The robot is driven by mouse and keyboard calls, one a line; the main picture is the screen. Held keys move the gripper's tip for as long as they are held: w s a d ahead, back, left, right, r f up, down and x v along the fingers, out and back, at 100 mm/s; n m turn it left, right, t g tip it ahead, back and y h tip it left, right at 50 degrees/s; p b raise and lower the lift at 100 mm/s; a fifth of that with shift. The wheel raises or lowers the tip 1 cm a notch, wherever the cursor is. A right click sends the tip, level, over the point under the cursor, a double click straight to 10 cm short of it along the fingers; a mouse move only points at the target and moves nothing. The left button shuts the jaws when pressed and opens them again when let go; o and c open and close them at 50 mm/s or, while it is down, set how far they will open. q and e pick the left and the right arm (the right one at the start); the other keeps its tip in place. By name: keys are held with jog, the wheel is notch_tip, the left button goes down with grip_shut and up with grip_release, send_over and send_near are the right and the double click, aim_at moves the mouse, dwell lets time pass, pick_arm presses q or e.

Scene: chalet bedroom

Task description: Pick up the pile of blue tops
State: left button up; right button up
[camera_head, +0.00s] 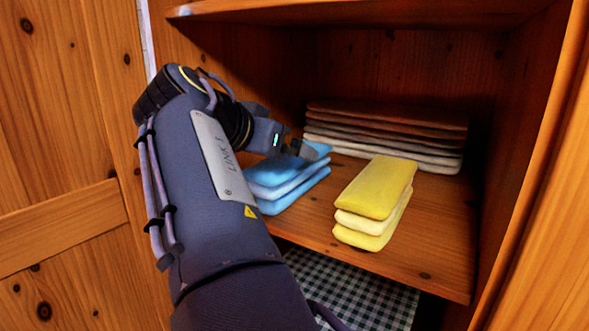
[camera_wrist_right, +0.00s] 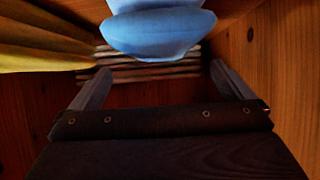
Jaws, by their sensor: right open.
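The pile of blue tops (camera_head: 290,186) is a short stack of folded light blue cloth at the left of the cupboard shelf, partly hidden by my right arm. My right gripper (camera_head: 302,150) is over the pile's far upper part in the head view. In the right wrist view, the blue pile (camera_wrist_right: 158,32) is near the top, between the lines of the two spread fingers, and the right gripper (camera_wrist_right: 160,70) is open with nothing between its fingertips. Whether a finger touches the pile cannot be told. My left gripper is not in view.
A yellow folded pile (camera_head: 375,188) lies right of the blue one, with a gap between. A wide stack of brown and pale cloths (camera_head: 385,135) lies behind. The cupboard's side walls and upper shelf (camera_head: 350,8) enclose the space. Checkered cloth (camera_head: 350,290) shows below.

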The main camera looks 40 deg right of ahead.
jog(key=x, duration=0.6)
jog(key=shift+w+a, duration=0.1)
jog(key=c, duration=1.2)
jog(key=shift+r, duration=0.1)
jog(key=shift+c, duration=0.2)
